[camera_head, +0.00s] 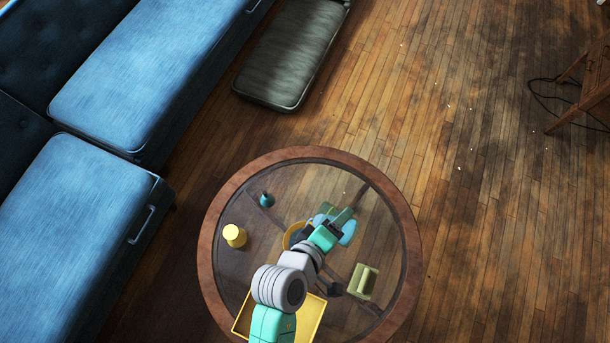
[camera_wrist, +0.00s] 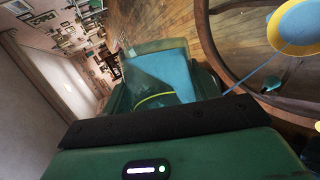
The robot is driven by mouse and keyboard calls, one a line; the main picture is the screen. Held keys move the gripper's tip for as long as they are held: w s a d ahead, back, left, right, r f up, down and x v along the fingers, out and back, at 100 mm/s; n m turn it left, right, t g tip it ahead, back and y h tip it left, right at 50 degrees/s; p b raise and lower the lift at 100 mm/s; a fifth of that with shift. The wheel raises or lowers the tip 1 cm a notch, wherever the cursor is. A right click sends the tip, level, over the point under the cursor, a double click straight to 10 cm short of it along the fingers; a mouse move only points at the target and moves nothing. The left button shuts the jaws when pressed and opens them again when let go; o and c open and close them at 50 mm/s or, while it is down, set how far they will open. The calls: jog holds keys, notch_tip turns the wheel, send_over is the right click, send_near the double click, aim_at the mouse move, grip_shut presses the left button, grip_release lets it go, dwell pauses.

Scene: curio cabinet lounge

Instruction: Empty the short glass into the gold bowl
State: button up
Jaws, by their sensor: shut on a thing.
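My gripper (camera_head: 333,222) is shut on the short glass (camera_head: 348,233), light blue and see-through, above the round table. In the wrist view the glass (camera_wrist: 165,78) sits between my green fingers, tipped over, with blue inside and a yellow curved line on it. A thin blue stream runs from near the glass to the gold bowl. The gold bowl (camera_wrist: 274,28) has a yellow rim and blue contents at the upper right of the wrist view. In the head view only part of the bowl (camera_head: 288,237) shows; my arm hides the rest.
The round table (camera_head: 211,230) has a glass top and wooden rim. On it are a yellow cylinder (camera_head: 234,236), a small teal object (camera_head: 266,200), a green block (camera_head: 362,282) and a yellow tray (camera_head: 316,325), partly under my arm. Blue sofas (camera_head: 90,220) stand left.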

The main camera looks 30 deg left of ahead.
dwell(0.4)
jog(key=shift+f, duration=0.3)
jog(key=shift+a+f+n+h+b, duration=0.15)
jog(key=shift+f+n+h, duration=0.15)
jog(key=shift+f, duration=0.25)
jog(key=shift+a+f+n+h+b, duration=0.1)
jog(key=shift+f+n+h+b, duration=0.15)
jog(key=shift+f, duration=0.25)
dwell(2.5)
jog(key=shift+f, duration=0.2)
jog(key=shift+a+f+h, duration=0.1)
jog(key=shift+f+h, duration=0.15)
jog(key=shift+f, duration=0.05)
dwell(0.7)
dwell(0.5)
